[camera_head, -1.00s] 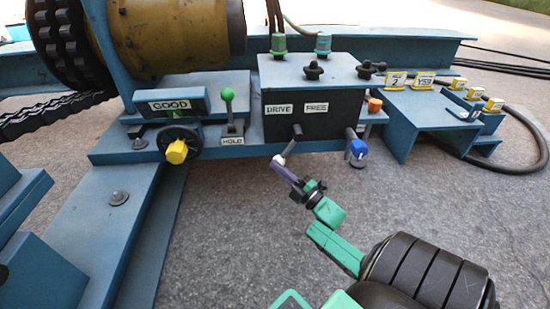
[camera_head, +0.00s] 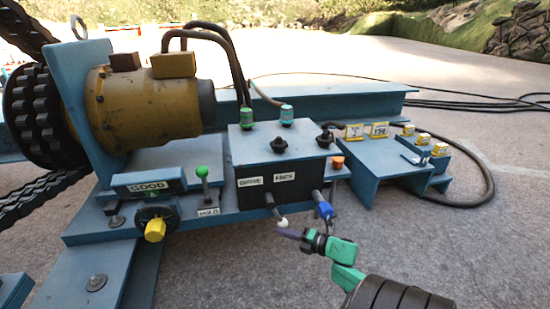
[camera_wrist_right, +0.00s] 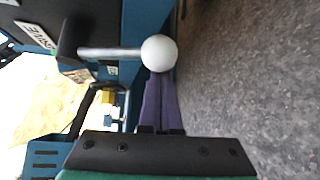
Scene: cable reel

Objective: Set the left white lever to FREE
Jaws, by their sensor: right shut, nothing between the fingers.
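The left lever has a white ball knob (camera_head: 282,222) on a short grey rod at the front of a black control box (camera_head: 262,192). In the head view its rod slants down and to the right, toward the side of the FREE label (camera_head: 284,177) and away from the DRIVE label (camera_head: 250,182). My right gripper (camera_head: 286,232) is shut and empty, with its purple fingertips at the knob. In the right wrist view the shut fingers (camera_wrist_right: 160,90) meet the lower side of the white knob (camera_wrist_right: 159,53); firm contact is hard to tell. My left gripper is not in view.
A blue-knobbed lever (camera_head: 325,210) stands just right of the white one, close to my right gripper. A green-knobbed lever (camera_head: 201,172) and a yellow-knobbed wheel (camera_head: 155,229) are to the left. Open pavement lies in front.

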